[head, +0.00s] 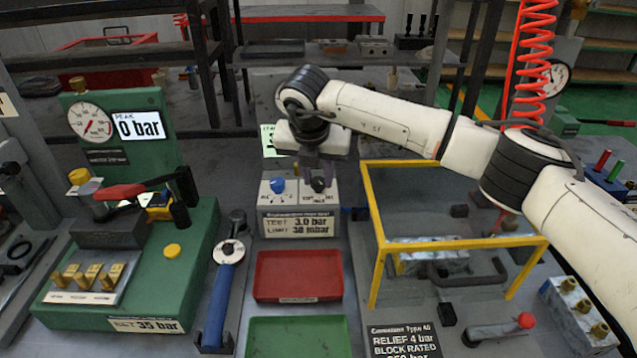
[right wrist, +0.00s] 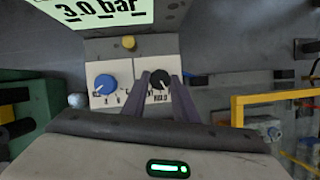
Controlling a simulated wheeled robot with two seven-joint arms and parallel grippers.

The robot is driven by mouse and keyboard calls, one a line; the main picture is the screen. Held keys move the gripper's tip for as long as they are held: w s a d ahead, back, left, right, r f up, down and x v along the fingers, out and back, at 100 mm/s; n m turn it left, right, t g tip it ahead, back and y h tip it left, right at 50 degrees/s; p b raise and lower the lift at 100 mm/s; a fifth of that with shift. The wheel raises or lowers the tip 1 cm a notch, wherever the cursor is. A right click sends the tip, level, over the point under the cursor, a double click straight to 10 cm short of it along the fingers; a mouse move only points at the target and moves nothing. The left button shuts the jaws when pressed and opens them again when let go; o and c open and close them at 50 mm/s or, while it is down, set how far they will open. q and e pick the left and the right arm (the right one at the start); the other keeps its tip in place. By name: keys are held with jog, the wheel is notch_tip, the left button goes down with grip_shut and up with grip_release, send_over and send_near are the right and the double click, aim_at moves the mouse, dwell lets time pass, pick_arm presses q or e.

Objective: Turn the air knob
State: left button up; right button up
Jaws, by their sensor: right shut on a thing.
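A grey panel (head: 298,205) at the middle of the bench carries two knobs side by side. The left one is a blue knob (head: 278,185), which also shows clear of my fingers in the right wrist view (right wrist: 105,84). The right one is a black knob (right wrist: 159,76) above small lettering that seems to read "HOLD". I cannot read which knob is marked air. My right gripper (right wrist: 158,85) comes down from above, its two dark fingers shut on the black knob. In the head view the right gripper (head: 317,172) partly hides that knob. My left gripper is not in view.
A yellow frame (head: 455,245) stands right of the panel, under my right arm. A green gauge stand (head: 130,215) is to the left, with a blue-handled tool (head: 222,295) beside it. Red (head: 298,275) and green (head: 297,337) trays lie in front.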

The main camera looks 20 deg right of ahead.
jog(key=shift+w+a+m+h+b, duration=0.15)
jog(key=shift+m+h+b, duration=0.25)
jog(key=shift+m+b, duration=0.6)
jog(key=shift+r+m+g+h, duration=0.1)
jog(key=shift+m+g+h, duration=0.35)
jog(key=shift+m, duration=1.05)
jog(key=o, duration=1.1)
jog(key=shift+c, duration=0.2)
